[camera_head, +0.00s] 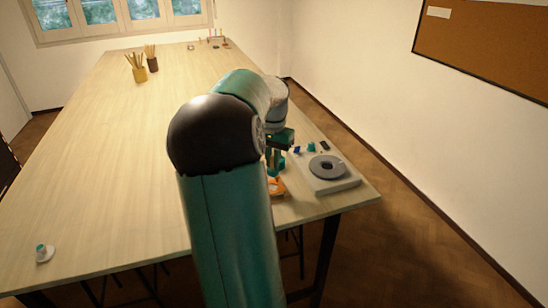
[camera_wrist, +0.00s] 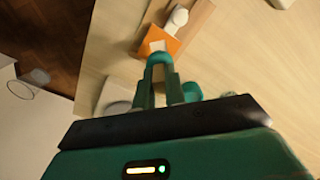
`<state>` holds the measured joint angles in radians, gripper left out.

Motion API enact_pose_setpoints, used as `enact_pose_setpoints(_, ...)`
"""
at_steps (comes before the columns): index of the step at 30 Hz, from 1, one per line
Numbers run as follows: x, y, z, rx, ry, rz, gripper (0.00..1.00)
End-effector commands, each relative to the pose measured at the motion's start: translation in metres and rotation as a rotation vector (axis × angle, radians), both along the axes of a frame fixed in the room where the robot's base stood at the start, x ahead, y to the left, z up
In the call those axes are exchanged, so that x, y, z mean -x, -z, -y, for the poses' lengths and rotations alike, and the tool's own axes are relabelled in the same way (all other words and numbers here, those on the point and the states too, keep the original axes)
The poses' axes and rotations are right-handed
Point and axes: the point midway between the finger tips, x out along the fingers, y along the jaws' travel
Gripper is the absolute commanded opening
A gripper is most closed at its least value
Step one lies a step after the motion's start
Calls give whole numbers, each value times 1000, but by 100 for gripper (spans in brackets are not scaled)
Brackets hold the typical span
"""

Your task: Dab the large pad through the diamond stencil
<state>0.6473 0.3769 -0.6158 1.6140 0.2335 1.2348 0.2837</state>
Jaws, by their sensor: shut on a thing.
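My gripper (camera_head: 274,163) points down near the table's right front edge. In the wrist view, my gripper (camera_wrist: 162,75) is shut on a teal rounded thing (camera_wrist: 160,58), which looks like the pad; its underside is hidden. The orange stencil (camera_wrist: 173,45) lies just past the fingertips, with a pale opening (camera_wrist: 157,46) beside the pad. I cannot tell whether the pad touches it. In the head view, the orange stencil (camera_head: 278,187) shows partly below my gripper, the rest hidden by my arm.
A white tray (camera_head: 340,184) with a grey disc (camera_head: 327,167) stands right of my gripper, small blue and teal pieces (camera_head: 311,146) at its back. Brush pots (camera_head: 139,74) stand far back. A small white item (camera_head: 44,255) sits front left.

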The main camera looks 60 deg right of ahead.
Motion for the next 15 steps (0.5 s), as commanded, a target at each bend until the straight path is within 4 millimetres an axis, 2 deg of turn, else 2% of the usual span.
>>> enact_pose_setpoints(8,2,5,0,0,-26,-3,0)
enact_pose_setpoints(15,3,27,1,-1,-26,-3,0)
